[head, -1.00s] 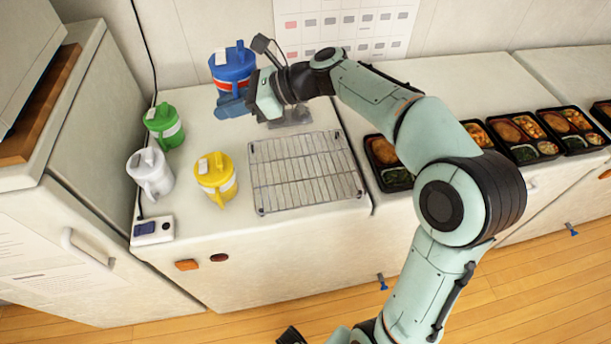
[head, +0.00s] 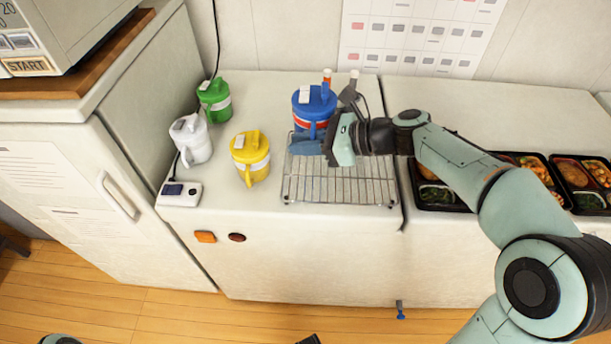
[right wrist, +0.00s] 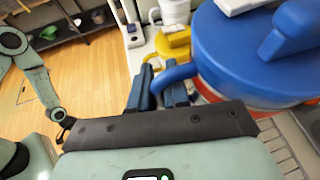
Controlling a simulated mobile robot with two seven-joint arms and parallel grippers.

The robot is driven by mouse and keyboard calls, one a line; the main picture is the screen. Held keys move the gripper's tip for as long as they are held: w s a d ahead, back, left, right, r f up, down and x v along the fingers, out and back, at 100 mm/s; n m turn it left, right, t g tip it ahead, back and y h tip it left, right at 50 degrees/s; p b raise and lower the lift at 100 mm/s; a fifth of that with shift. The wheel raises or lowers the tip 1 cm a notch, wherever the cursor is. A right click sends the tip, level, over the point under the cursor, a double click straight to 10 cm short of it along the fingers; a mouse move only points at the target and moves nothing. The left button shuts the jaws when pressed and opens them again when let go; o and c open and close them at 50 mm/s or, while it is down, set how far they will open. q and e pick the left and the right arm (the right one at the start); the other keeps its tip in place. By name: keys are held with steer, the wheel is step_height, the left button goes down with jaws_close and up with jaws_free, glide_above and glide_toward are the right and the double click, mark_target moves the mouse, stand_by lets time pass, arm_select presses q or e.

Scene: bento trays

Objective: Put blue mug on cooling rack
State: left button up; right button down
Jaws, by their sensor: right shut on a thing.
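The blue mug (head: 314,104), with a red and white band, is upright at the back left of the cooling rack (head: 342,192). My right gripper (head: 308,145) is shut on its handle; the right wrist view shows the handle (right wrist: 174,74) between the blue fingers (right wrist: 158,92). The mug body (right wrist: 250,50) fills the upper right of that view, with rack wires (right wrist: 292,150) below it. I cannot tell whether its base touches the rack. The mug and gripper hide the rack's back left part.
A yellow mug (head: 250,158), a white mug (head: 191,140) and a green mug (head: 214,100) stand left of the rack. Bento trays (head: 438,196) lie to the right. Slim orange- and white-topped items (head: 327,82) show behind the blue mug. The rack's front and right are bare.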

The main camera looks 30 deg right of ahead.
step_height(320, 180, down, 9)
steer(key=shift+f+b, duration=0.2)
steer(key=shift+b, duration=1)
steer(key=shift+f, duration=0.1)
steer(key=c, duration=1.5)
jaws_free()
steer(key=shift+f, duration=0.2)
steer(key=o, duration=0.4)
steer(key=shift+r, duration=0.1)
steer(key=shift+r, duration=0.15)
steer(key=shift+s+d+r, duration=0.15)
steer(key=shift+s+d, duration=0.05)
steer(key=shift+d, duration=0.1)
steer(key=p+v, duration=0.1)
steer(key=v, duration=1)
steer(key=shift+s+d+p, duration=0.15)
steer(key=shift+p, duration=0.2)
